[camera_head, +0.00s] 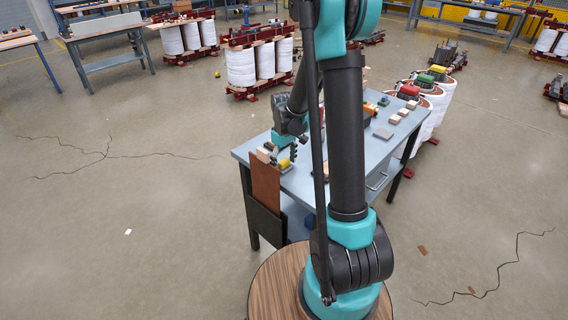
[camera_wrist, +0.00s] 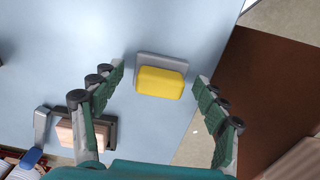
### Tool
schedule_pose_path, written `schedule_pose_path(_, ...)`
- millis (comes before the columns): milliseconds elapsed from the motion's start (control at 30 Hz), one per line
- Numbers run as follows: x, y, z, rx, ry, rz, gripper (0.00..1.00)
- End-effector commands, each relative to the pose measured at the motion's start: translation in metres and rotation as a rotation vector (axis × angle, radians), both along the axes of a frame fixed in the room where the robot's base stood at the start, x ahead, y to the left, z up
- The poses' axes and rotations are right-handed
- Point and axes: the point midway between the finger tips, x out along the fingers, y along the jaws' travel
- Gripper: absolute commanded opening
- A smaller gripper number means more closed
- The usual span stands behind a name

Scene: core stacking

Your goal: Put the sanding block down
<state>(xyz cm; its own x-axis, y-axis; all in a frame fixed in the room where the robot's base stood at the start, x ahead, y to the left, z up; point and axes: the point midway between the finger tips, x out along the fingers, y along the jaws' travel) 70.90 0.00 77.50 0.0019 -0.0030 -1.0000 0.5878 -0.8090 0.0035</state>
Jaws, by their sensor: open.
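A yellow block (camera_wrist: 160,82), which looks like the sanding block, lies on the blue-grey table top (camera_wrist: 190,28) with a grey flat piece (camera_wrist: 160,59) under or behind it. It also shows small in the head view (camera_head: 284,163). My gripper (camera_wrist: 159,77) is open, with one finger on each side of the block. Gaps show between the fingers and the block, so neither finger touches it. In the head view my gripper (camera_head: 291,153) is low over the table's near left end, partly hidden by my arm.
A brown panel (camera_head: 265,183) stands at the table's edge. Several small blocks, including a red one (camera_head: 371,109), lie farther along the table. White coils (camera_head: 241,67) stand behind.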

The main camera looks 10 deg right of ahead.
Motion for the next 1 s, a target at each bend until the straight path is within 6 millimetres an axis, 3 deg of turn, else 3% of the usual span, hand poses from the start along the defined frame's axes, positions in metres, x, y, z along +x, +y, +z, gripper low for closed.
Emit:
schedule_pose_path(333, 0.0, 0.0, 0.013, 0.0, 0.0, 0.0, 0.73)
schedule_pose_path(800, -0.001, 0.0, 0.099, 0.0, 0.0, 0.0, 0.73)
schedule_pose_path(1000, 0.0, 0.0, 0.119, 0.0, 0.0, 0.0, 0.73)
